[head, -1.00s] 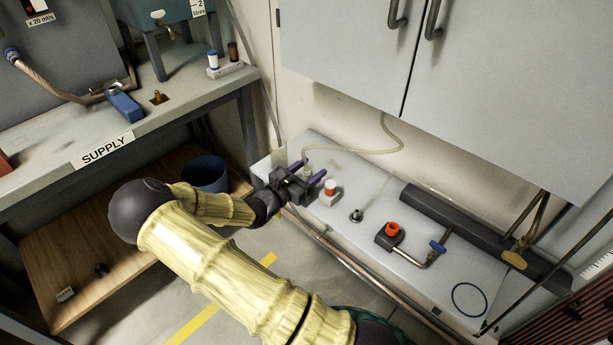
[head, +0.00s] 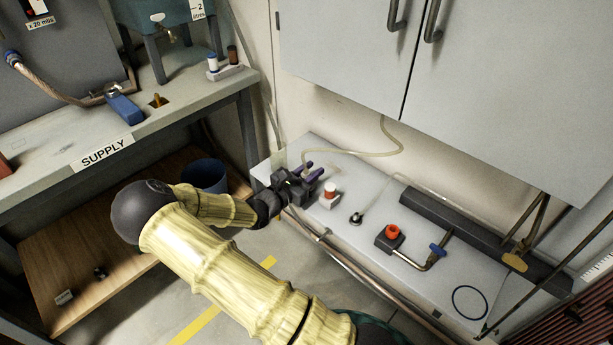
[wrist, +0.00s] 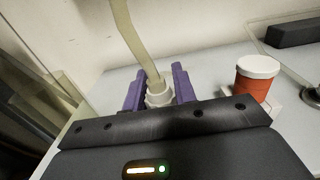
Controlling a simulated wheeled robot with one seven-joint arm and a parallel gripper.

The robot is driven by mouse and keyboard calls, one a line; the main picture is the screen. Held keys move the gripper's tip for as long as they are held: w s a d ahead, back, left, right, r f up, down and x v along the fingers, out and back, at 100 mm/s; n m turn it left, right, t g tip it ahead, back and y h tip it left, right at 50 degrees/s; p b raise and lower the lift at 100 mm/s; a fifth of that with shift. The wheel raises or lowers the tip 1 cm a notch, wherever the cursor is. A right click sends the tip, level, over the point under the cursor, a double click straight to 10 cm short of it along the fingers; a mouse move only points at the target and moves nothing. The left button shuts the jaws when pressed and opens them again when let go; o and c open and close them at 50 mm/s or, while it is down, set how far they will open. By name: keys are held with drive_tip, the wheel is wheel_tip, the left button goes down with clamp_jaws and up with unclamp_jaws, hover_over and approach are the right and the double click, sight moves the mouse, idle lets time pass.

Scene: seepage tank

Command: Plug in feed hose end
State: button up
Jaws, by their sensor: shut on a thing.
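The feed hose is a pale, translucent tube (head: 365,153) that loops down from the wall cabinet to the white bench. Its end is a whitish ringed collar (wrist: 159,92), upright between the purple fingers in the wrist view. My gripper (head: 309,170) is over the left end of the bench, and it also shows in the wrist view (wrist: 159,76). Its fingers are shut on the hose end, one on each side. The lower part of the hose end is hidden behind the gripper body, so I cannot tell what it touches below.
An orange jar with a white lid (wrist: 252,82) stands close to the right of my gripper. Further right are a small round metal fitting (head: 356,218), a red-knobbed block (head: 391,236) and a long dark bar (head: 450,222). The grey cabinet (head: 470,90) overhangs the bench.

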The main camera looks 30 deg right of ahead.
drive_tip(key=shift+r, duration=0.1)
wheel_tip(320, 180, up, 10)
drive_tip(key=p, duration=0.3)
idle(0.4)
